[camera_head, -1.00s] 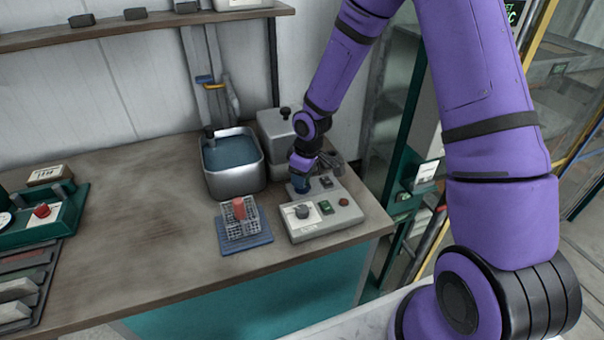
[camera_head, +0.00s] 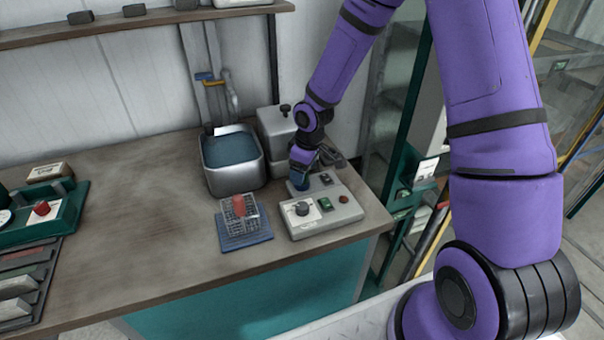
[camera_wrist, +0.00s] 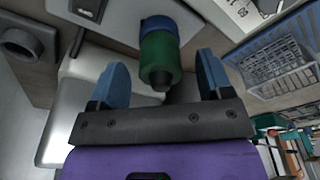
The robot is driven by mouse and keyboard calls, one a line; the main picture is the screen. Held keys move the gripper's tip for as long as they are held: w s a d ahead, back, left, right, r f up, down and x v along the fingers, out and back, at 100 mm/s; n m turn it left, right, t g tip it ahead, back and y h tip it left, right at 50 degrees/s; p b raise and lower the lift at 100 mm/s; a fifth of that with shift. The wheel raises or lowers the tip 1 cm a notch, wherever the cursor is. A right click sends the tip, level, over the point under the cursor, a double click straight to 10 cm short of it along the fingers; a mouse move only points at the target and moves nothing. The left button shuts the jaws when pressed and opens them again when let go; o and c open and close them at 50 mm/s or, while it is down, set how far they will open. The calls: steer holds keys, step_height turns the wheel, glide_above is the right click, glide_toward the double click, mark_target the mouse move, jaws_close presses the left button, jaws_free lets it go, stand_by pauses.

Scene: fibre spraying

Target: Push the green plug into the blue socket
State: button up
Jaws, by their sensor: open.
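The green plug (camera_wrist: 160,62) shows in the wrist view between my two blue fingers, with its dark end toward my gripper (camera_wrist: 163,72). Its far end meets the blue socket (camera_wrist: 160,27) on the grey control box; I cannot tell how deep it sits. The fingers are apart, with a gap on each side of the plug. In the head view my gripper (camera_head: 299,178) is over the back left of the grey box (camera_head: 330,219) and hides the plug there.
A wire rack (camera_head: 228,216) with a red item stands on a blue mat left of the box. A metal bath (camera_head: 236,180) is behind it, and a grey canister (camera_head: 271,130) stands behind my gripper. The left middle of the bench (camera_head: 130,220) is clear.

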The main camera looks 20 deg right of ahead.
steer(key=r, duration=0.5)
steer(key=s+d+r, duration=0.1)
steer(key=r, duration=0.2)
steer(key=shift+r, duration=0.25)
steer(key=shift+r, duration=0.1)
steer(key=s+d+r+m+t+h, duration=0.1)
steer(key=s+d+r+m, duration=0.15)
steer(key=s+r, duration=0.8)
steer(key=s+d+r+m+t+h, duration=0.15)
steer(key=s+r+m, duration=0.25)
steer(key=s+r, duration=0.65)
steer(key=s+d+r+m+t+y, duration=0.1)
steer(key=s+r+m, duration=0.1)
steer(key=s+r, duration=0.3)
steer(key=shift+s+d, duration=0.35)
steer(key=shift+s, duration=0.75)
